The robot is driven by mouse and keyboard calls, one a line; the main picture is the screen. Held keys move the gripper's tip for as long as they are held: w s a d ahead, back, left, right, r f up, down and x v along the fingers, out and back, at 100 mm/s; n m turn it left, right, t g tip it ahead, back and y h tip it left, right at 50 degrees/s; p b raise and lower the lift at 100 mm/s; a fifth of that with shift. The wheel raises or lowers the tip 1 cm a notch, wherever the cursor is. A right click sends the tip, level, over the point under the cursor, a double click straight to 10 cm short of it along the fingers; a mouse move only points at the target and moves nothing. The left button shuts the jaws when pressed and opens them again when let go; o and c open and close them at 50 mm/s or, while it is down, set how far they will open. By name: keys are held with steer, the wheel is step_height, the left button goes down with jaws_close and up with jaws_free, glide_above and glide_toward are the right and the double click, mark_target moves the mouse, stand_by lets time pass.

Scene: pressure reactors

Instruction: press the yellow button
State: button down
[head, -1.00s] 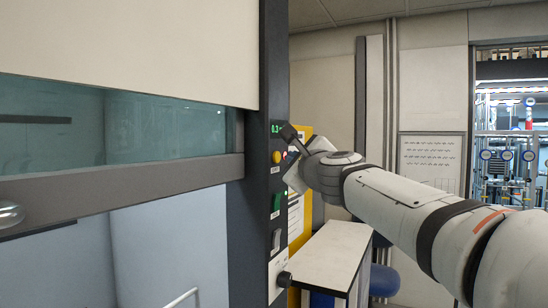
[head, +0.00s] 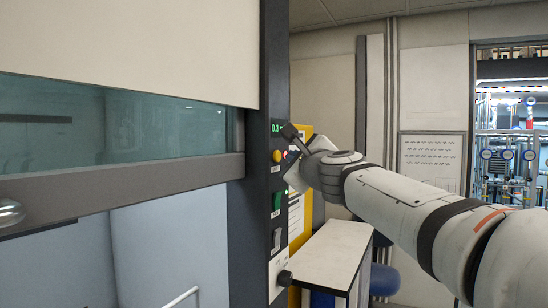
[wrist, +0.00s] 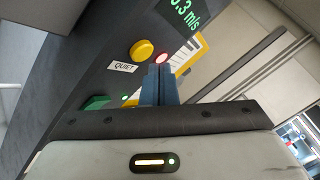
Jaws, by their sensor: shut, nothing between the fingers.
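The yellow button (head: 277,157) is a round knob on the dark vertical panel, under a green digital display. In the wrist view the yellow button (wrist: 142,50) sits above a "QUIET" label. My gripper (wrist: 159,68) is shut and empty, its two blue-grey fingers together. Its tips appear just right of and below the button in the wrist view, by a small glowing red light (wrist: 162,58). I see no contact with the button. In the head view my wrist is right of the panel, and the fingertips are hard to make out.
A glass sash with a grey frame (head: 120,183) lies left. A yellow board (head: 301,240) and a white-topped bench (head: 330,255) stand right.

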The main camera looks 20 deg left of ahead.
steer(key=shift+a, duration=0.1)
stand_by(0.7)
steer(key=shift+a, duration=0.35)
steer(key=shift+a+p, duration=0.3)
steer(key=shift+a, duration=0.1)
stand_by(0.6)
steer(key=shift+d, duration=0.1)
steer(key=shift+d+b, duration=0.3)
steer(key=shift+d, duration=0.4)
steer(key=d, duration=0.1)
steer(key=d+b, duration=0.1)
steer(key=d, duration=0.3)
steer(key=shift+s+b, duration=0.25)
steer(key=shift+b, duration=0.05)
stand_by(0.7)
